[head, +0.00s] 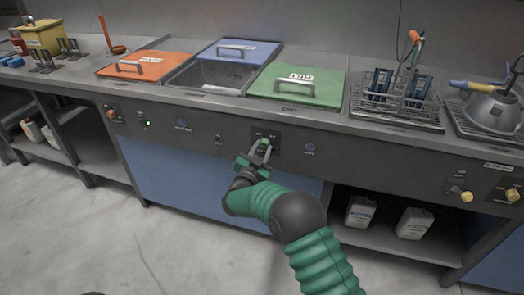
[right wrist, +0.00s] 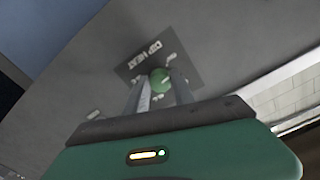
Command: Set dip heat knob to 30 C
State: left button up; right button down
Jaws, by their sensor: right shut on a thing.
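The dip heat knob is a small green round knob (right wrist: 160,80) on a dark plate (right wrist: 150,66) lettered "DIP HEAT" in the right wrist view. In the head view the green knob (head: 265,142) shows on the counter's front panel, below the green lid. My right gripper (head: 258,153) reaches it from the front, its fingers on both sides of the knob. In the right wrist view the gripper (right wrist: 157,92) is shut on the knob. The setting the knob points at is too small to read. My left gripper is not in view.
Above the panel are a green lid (head: 318,88), a blue lid (head: 238,50) and an orange lid (head: 148,66). A wire rack (head: 400,112) and a grey kettle-like vessel (head: 492,110) stand right. Yellow knobs (head: 466,196) sit lower right. The floor in front is clear.

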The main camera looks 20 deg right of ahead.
jog(key=m+b, duration=0.1)
jog(key=m, duration=0.2)
jog(key=m+b, duration=0.1)
jog(key=m, duration=0.1)
jog(key=shift+f+m, duration=0.2)
jog(key=shift+m, duration=0.2)
jog(key=m+b, duration=0.2)
jog(key=m, duration=0.3)
jog(key=shift+m+b, duration=0.3)
jog(key=shift+b, duration=0.05)
jog(key=c, duration=1.1)
grip_release()
jog(key=shift+r, duration=0.15)
jog(key=p+v, duration=0.4)
jog(key=v, duration=1.3)
jog(key=shift+a+p, duration=0.1)
jog(key=shift+p, duration=0.2)
jog(key=shift+w, duration=0.1)
